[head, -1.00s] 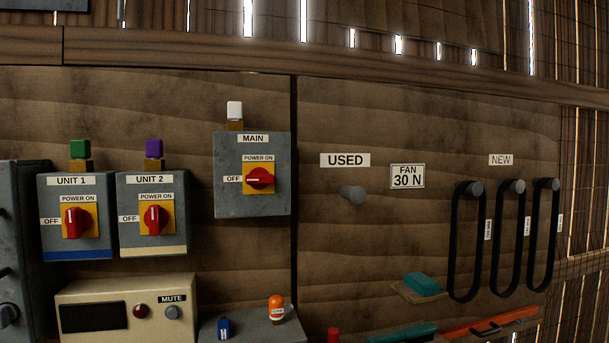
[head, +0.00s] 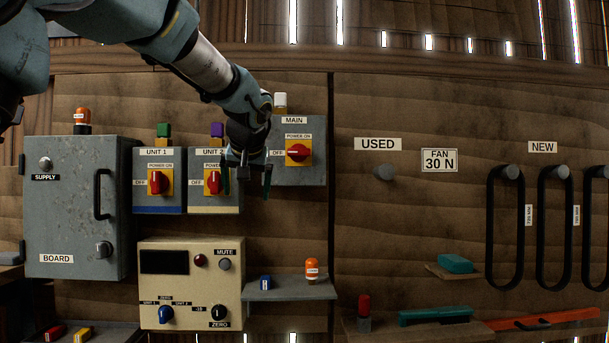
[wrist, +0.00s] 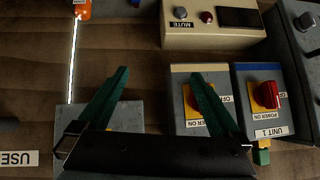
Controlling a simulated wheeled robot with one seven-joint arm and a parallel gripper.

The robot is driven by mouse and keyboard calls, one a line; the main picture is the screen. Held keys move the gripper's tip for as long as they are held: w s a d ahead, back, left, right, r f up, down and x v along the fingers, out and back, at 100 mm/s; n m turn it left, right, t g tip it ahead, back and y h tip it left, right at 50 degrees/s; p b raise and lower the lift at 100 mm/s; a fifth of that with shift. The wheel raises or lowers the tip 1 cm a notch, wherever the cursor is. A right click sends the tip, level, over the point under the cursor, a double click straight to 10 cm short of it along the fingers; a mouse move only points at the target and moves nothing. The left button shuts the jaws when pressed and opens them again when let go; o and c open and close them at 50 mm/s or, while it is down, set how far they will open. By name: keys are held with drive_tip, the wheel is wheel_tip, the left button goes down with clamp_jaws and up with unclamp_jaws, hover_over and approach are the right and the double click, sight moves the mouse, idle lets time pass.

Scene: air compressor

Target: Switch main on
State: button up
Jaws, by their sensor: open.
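The MAIN switch box (head: 315,165) is a grey box on the wooden wall, with a white lamp (head: 280,101) on top. Its red knob (head: 298,152) on a yellow plate lies horizontal, towards OFF. My gripper (head: 246,183) is open and empty, left of and a little below the MAIN knob, in front of the UNIT 2 box (head: 200,200). In the upside-down wrist view the green fingers (wrist: 160,75) are spread, between the MAIN and UNIT 2 boxes. The MAIN knob is hidden there behind the gripper body.
The UNIT 1 box (head: 145,199) with an upright red knob is left of UNIT 2. A beige panel (head: 190,260) and a small shelf (head: 290,290) sit below. The BOARD cabinet (head: 75,225) stands at the left. Black belts (head: 492,225) hang at the right.

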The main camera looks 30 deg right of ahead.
drive_tip(key=s+d+r+t+h+b, duration=0.2)
drive_tip(key=s+d+r+b, duration=0.15)
drive_tip(key=d+r, duration=0.5)
drive_tip(key=t+h, duration=0.1)
approach(299, 148)
drive_tip(key=p+x, duration=0.1)
drive_tip(key=x, duration=0.8)
drive_tip(key=shift+w+d, duration=0.15)
drive_tip(key=c, duration=1.2)
